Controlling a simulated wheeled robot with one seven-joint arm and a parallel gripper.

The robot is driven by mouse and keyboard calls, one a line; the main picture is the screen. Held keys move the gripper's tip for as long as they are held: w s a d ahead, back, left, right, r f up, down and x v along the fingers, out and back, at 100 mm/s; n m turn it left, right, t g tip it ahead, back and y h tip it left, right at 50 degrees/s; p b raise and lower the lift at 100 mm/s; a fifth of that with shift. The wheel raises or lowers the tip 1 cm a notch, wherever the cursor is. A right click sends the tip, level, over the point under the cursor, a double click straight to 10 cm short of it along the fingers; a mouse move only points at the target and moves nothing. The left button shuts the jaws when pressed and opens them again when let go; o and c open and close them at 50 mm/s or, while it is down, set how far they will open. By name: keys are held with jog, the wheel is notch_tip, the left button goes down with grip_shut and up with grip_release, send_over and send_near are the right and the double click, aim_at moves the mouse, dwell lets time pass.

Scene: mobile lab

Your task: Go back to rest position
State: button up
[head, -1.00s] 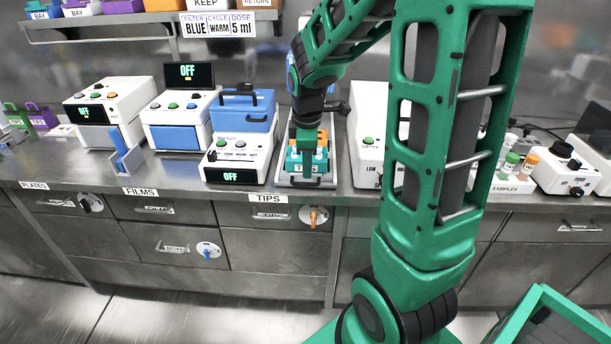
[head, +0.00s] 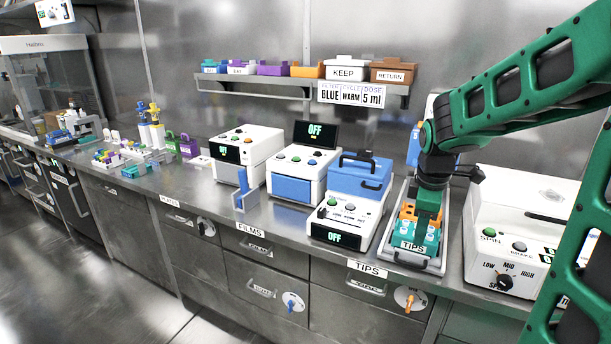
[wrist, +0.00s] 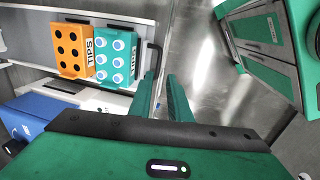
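My arm reaches in from the right in the head view, with my gripper (head: 428,205) pointing down over the tips tray (head: 418,263). In the wrist view my gripper (wrist: 162,85) shows two green fingers with a narrow gap between them and nothing held. An orange tip rack (wrist: 72,48) and a teal tip rack (wrist: 113,56) lie in the tray, to the left of the fingers. In the head view the teal rack (head: 413,243) is partly hidden by the gripper.
A white device with a blue lidded box (head: 360,178) stands left of the tray. A white spin machine (head: 520,225) stands close on its right. A shelf (head: 270,82) with several coloured bins hangs behind. Floor (head: 60,270) is clear at the left.

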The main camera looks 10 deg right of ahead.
jog(key=s+a+m+g+y, duration=0.1)
jog(key=s+m, duration=1.5)
jog(key=s, duration=0.7)
jog(key=shift+s+m+g, duration=0.3)
jog(key=shift+s, duration=0.1)
jog(key=shift+w+f, duration=0.25)
jog(key=shift+w, duration=0.35)
